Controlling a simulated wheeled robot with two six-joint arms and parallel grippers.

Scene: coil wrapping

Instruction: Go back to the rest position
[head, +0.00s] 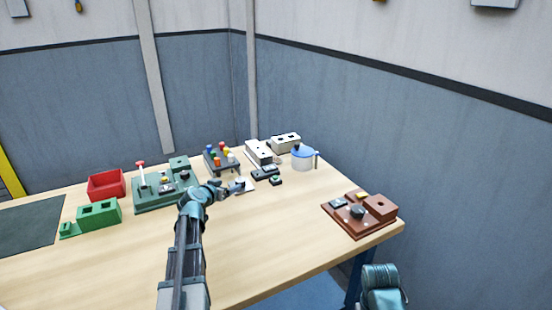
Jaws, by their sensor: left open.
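My left arm reaches up over the wooden table (260,245). Its gripper (236,188) is near the middle of the table, pointing right, open, beside a small white pad (247,185). Whether it touches the pad is too small to tell. A teal part of my right arm shows at the bottom right, off the table's front edge; my right gripper does not show. No coil can be made out for certain.
A green board (150,207) with a red-topped lever stands left of my left gripper. A red bin (106,186), peg rack (222,170), blue-lidded jug (303,162) and white blocks (258,153) stand around. A brown board (360,222) sits at right. The front middle is clear.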

